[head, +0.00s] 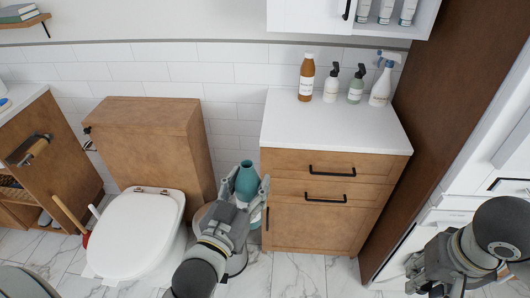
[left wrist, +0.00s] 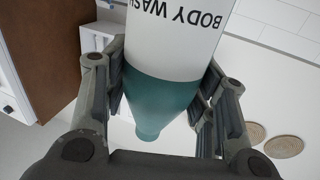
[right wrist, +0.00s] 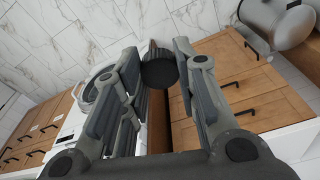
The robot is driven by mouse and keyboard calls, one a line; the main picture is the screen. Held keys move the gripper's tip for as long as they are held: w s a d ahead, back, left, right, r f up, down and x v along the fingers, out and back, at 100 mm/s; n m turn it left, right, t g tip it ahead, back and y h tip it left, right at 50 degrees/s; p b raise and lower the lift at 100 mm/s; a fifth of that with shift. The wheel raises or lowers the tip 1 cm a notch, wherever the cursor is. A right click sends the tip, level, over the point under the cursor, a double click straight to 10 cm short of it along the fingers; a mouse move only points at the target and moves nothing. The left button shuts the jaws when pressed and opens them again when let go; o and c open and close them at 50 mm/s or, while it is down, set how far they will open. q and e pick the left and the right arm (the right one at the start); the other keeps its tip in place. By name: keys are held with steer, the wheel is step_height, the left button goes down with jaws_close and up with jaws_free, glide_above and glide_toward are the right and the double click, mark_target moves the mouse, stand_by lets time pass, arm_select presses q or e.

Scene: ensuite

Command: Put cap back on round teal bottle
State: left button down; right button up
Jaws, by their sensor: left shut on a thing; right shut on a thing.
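The round teal bottle (head: 247,182) is in my left gripper (head: 246,192), in front of the cabinet's left side. It looks about upright, and its narrow teal top points up. The left wrist view shows the teal part of the bottle (left wrist: 160,98) and a white "BODY WASH" label between the fingers. My right gripper (head: 415,278) is at the lower right of the head view, well apart from the bottle. The right wrist view shows a dark round cap (right wrist: 160,74) between its fingertips (right wrist: 158,62). The cap cannot be made out in the head view.
A wooden cabinet with a white top (head: 335,122) stands behind my arms. An amber bottle (head: 306,78), two pump bottles and a spray bottle (head: 381,84) stand at its back. A toilet (head: 135,228) is at left. A brown panel (head: 455,80) rises at right. Marble floor is open between my arms.

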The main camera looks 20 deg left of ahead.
arm_select(q)
steer(key=s+d+f+m+g+h, duration=0.1)
steer(key=s+d+m+g+h, duration=0.1)
steer(key=d+m+g+h, duration=0.2)
steer(key=d+m+h, duration=0.3)
steer(key=d+h, duration=0.4)
steer(key=d, duration=0.2)
steer(key=shift+d+f+m, duration=0.3)
steer(key=shift+f+m, duration=0.1)
arm_select(e)
steer(key=shift+c, duration=0.2)
arm_select(q)
steer(key=shift+f, duration=0.1)
arm_select(e)
steer(key=shift+o, duration=0.2)
steer(key=w+a+r+n, duration=0.1)
steer(key=w+a+r, duration=0.1)
steer(key=a, duration=0.4)
steer(key=w+a+r+n, duration=0.2)
steer(key=w+a+r, duration=0.1)
steer(key=a+r, duration=0.2)
steer(key=shift+w+a+r, duration=0.25)
steer(key=shift+w+a, duration=0.1)
steer(key=shift+a, duration=0.4)
steer(key=a+r+n, duration=0.3)
steer(key=a+r, duration=0.6)
steer(key=a, duration=0.2)
steer(key=shift+a+y, duration=0.2)
steer(key=shift+y, duration=0.2)
steer(key=shift+w+f, duration=0.1)
